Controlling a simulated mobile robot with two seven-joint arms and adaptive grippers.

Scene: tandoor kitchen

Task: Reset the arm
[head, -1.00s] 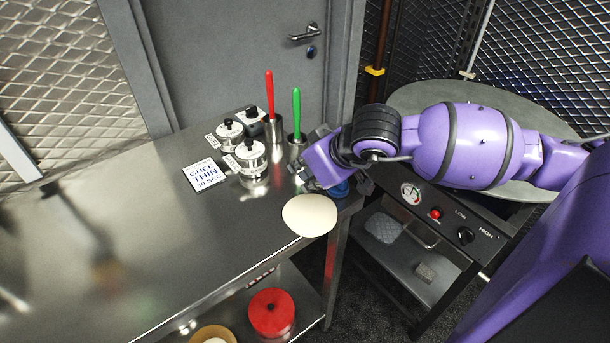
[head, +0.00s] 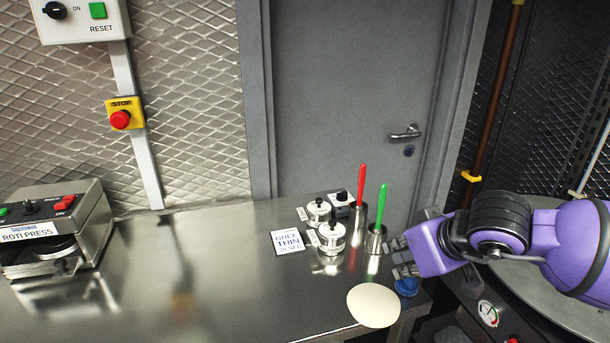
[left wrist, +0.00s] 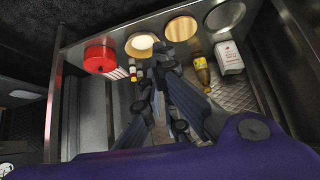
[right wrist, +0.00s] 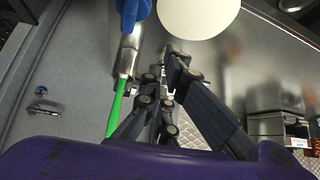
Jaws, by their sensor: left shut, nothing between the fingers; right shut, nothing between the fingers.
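My right gripper (head: 398,258) is over the right end of the steel counter (head: 215,270), beside the cup with the green-handled tool (head: 382,205), and it is shut and empty. In the right wrist view its fingers (right wrist: 170,70) are near the pale dough disc (right wrist: 198,15) and the green handle (right wrist: 117,108). The dough disc also shows in the head view (head: 373,305), flat at the counter's front edge. My left gripper (left wrist: 160,80) is outside the head view. In the left wrist view it is shut and empty, in front of a low shelf.
A red-handled tool (head: 361,190), lidded pots (head: 331,238) and a sign (head: 287,242) stand near the right gripper. A roti press (head: 55,230) is at far left. The shelf holds a red round container (left wrist: 100,55) and bottles (left wrist: 202,75). The counter's middle is clear.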

